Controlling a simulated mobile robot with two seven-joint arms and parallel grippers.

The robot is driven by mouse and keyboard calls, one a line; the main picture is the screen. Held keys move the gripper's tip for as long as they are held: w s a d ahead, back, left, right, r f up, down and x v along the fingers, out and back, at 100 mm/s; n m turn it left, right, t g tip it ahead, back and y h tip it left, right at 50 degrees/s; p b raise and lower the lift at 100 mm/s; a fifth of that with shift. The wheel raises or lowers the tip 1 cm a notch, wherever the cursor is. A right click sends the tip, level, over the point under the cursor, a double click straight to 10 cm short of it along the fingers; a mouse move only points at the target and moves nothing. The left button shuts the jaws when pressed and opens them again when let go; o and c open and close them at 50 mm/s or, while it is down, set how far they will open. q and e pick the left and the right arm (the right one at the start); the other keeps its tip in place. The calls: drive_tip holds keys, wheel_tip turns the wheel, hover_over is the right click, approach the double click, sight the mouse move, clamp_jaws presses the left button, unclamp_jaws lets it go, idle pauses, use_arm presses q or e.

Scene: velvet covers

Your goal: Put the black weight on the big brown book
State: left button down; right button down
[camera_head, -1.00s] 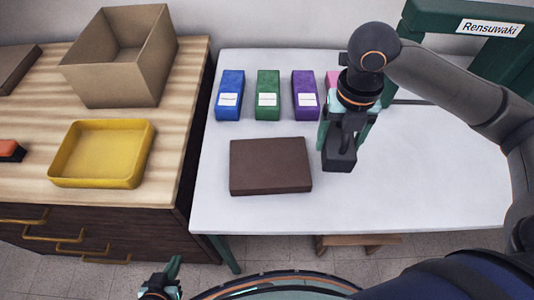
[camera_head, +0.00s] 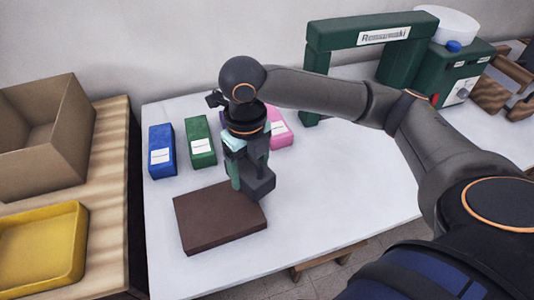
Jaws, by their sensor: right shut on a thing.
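The big brown book (camera_head: 218,218) lies flat on the white table, left of its middle. My right gripper (camera_head: 246,172) points down beside the book's far right corner and is shut on the black weight (camera_head: 262,185). The weight is at or just over that corner of the book; I cannot tell whether it touches the book or the table. My gripper hides part of the weight. My left gripper is not in view.
A blue box (camera_head: 161,150), a green box (camera_head: 200,142) and a pink box (camera_head: 278,131) stand behind the book. A green frame (camera_head: 372,33) stands at the back. The wooden counter at left holds a cardboard box (camera_head: 45,140) and a yellow tray (camera_head: 72,250). The white table's right part (camera_head: 350,180) is clear.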

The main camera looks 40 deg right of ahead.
drive_tip(key=w+a+f, duration=0.1)
drive_tip(key=a+f, duration=0.1)
drive_tip(key=w+a+f, duration=0.1)
drive_tip(key=a+f, duration=0.1)
drive_tip(key=w+a+f, duration=0.2)
drive_tip(key=a, duration=0.1)
drive_tip(key=shift+f, duration=0.15)
drive_tip(key=shift+w+a+f, duration=0.1)
drive_tip(key=shift+a+f, duration=0.15)
drive_tip(key=shift+f, duration=1.75)
unclamp_jaws()
drive_tip(key=shift+f, duration=0.25)
wheel_tip(320, 180, up, 12)
drive_tip(key=shift+r, duration=0.15)
